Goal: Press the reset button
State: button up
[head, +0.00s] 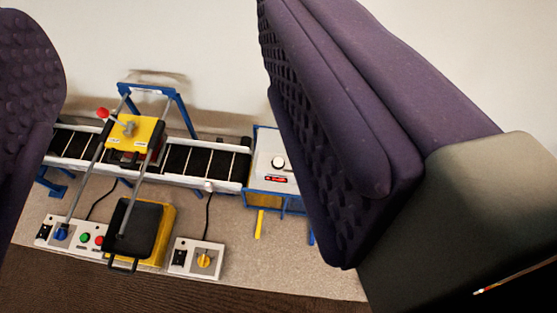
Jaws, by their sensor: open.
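My gripper (165,135) shows as two large purple textured finger pads, one at the left edge and one across the right half. They are wide apart with nothing held between them. Beyond the gap, a left control box (73,237) carries a green button (84,238), a red button (99,241) and a blue knob (61,232). A white-topped box (265,150) at the conveyor's right end has a round white button (278,162) and a small red display (276,179). Labels are too small to read, so I cannot tell which button is reset. No finger visibly touches a button.
A black conveyor (205,161) runs across the bench (225,215) under a blue frame (180,105) and a yellow plate (147,130). A right control box (187,258) has a yellow knob (204,260). The right finger hides the bench's right part.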

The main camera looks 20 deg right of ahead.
grip_shut()
dwell(1.8)
